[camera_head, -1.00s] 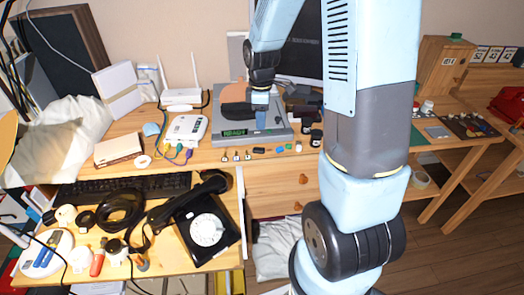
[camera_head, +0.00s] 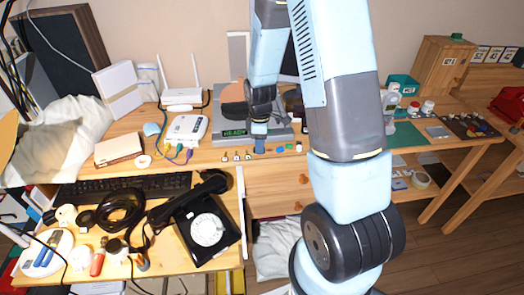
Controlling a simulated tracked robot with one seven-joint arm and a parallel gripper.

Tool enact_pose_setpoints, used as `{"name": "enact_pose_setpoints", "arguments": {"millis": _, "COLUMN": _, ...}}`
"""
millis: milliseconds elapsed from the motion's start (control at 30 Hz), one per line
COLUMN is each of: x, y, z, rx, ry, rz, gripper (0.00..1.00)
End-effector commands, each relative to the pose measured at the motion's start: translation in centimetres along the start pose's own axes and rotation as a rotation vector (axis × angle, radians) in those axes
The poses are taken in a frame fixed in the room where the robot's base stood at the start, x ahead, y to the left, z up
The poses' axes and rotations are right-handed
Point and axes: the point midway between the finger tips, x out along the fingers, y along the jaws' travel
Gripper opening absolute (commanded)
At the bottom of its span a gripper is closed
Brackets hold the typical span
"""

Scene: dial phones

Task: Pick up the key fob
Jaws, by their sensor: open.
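My gripper (camera_head: 260,149) is low over the front edge of the wooden desk, in front of the grey device with a green display (camera_head: 236,133). It is open, and I see nothing held in it. A small dark item that could be the key fob lay where the gripper now blocks the view. I cannot make out a key fob for certain.
A black dial phone (camera_head: 208,228) sits on the nearer desk at left, with a keyboard (camera_head: 125,187) behind it. A white router (camera_head: 181,98) stands at the back. My arm hides part of the middle. Open floor lies at lower right.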

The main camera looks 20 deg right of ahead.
Motion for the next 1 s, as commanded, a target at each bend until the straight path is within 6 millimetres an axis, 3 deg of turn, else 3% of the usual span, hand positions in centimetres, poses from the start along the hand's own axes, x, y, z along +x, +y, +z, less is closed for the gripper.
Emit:
{"name": "enact_pose_setpoints", "arguments": {"millis": 133, "x": 1.17, "y": -0.03, "z": 0.04, "rx": 0.001, "ry": -0.001, "rz": -0.001, "gripper": 0.40}}
{"name": "enact_pose_setpoints", "arguments": {"millis": 400, "x": 1.37, "y": 0.00, "z": 0.05, "rx": 0.002, "ry": 0.000, "rz": 0.000, "gripper": 0.40}}
{"name": "enact_pose_setpoints", "arguments": {"millis": 667, "x": 1.36, "y": 0.00, "z": 0.06, "rx": 0.002, "ry": 0.000, "rz": 0.000, "gripper": 0.18}}
{"name": "enact_pose_setpoints", "arguments": {"millis": 1000, "x": 1.14, "y": 0.02, "z": 0.06, "rx": 0.002, "ry": 0.000, "rz": 0.001, "gripper": 0.17}}
